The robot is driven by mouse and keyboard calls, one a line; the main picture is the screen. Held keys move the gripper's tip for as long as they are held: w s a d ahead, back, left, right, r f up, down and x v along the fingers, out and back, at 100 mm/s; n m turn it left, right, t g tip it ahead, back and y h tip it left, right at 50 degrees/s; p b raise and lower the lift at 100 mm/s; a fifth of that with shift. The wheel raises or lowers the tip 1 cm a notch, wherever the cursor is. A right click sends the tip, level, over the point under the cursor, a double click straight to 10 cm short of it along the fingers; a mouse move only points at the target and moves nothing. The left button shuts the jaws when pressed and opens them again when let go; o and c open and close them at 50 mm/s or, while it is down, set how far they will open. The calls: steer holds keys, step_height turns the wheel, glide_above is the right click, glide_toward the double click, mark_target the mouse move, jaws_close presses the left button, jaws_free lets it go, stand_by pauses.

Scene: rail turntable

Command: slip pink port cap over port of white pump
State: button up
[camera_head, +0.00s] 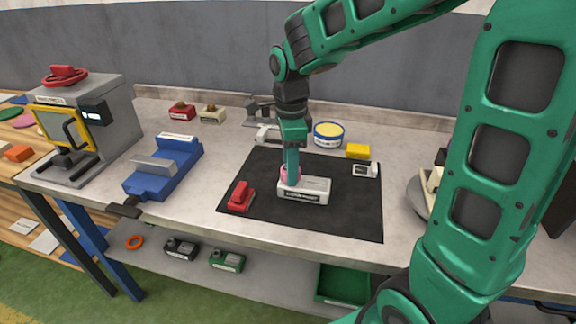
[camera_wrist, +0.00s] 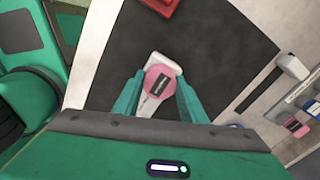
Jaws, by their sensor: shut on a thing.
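The white pump (camera_head: 308,190) stands on the black mat (camera_head: 345,215) on the bench; its base also shows in the wrist view (camera_wrist: 151,103). The pink port cap (camera_wrist: 160,82) is between the fingers of my gripper (camera_wrist: 160,92), which is shut on it. In the head view the cap (camera_head: 291,176) is at the left part of the pump, under my gripper (camera_head: 291,178). The cap hides the port, so I cannot tell whether it is around the port or just above it.
A red item (camera_head: 241,196) lies on the mat left of the pump. A yellow block (camera_head: 358,151), a yellow-topped tin (camera_head: 328,134) and a small white item (camera_head: 365,170) are behind and to the right. A blue vise (camera_head: 165,168) stands left. The mat's front right is clear.

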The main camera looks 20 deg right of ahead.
steer(key=shift+f, duration=0.3)
steer(key=o, duration=1.1)
